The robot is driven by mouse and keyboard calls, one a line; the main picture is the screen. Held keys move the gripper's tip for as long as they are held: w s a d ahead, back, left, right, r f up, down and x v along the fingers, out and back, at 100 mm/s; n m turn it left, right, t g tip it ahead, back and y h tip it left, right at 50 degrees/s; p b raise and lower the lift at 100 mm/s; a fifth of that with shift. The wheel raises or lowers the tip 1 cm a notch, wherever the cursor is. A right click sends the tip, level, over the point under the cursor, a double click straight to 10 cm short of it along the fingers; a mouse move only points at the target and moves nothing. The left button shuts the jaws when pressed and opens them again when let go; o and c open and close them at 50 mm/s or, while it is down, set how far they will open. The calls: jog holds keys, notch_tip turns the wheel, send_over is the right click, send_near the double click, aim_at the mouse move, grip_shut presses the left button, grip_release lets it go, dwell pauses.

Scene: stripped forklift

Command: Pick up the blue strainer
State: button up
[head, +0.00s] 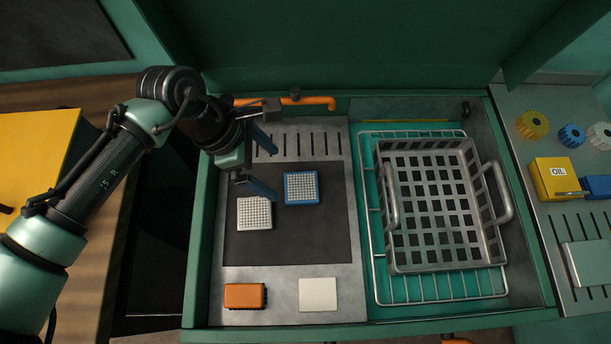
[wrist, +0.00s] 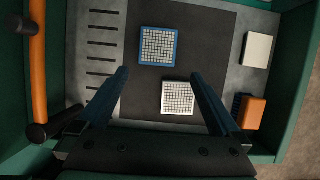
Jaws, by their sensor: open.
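The blue strainer (head: 302,188) is a small square with a blue rim and a pale grid face. It lies flat on the dark mat, and it also shows in the wrist view (wrist: 158,46). My gripper (head: 262,162) is open and empty, with two blue fingers above the mat, to the left of the blue strainer.
An orange block (head: 245,296) and a cream block (head: 318,294) lie on the grey panel below the mat (head: 290,250). A metal basket (head: 391,215) stands on a wire rack at the right. An orange bar (head: 310,101) runs along the back wall. Green walls enclose the tray.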

aim_at(299, 186)
jog(key=x, duration=0.4)
jog(key=shift+d+f, duration=0.2)
jog(key=shift+f, duration=0.1)
jog(key=x, duration=0.5)
jog(key=shift+w+d, duration=0.25)
jog(key=shift+d, duration=0.2)
jog(key=shift+r, duration=0.1)
jog(key=c, duration=1.4)
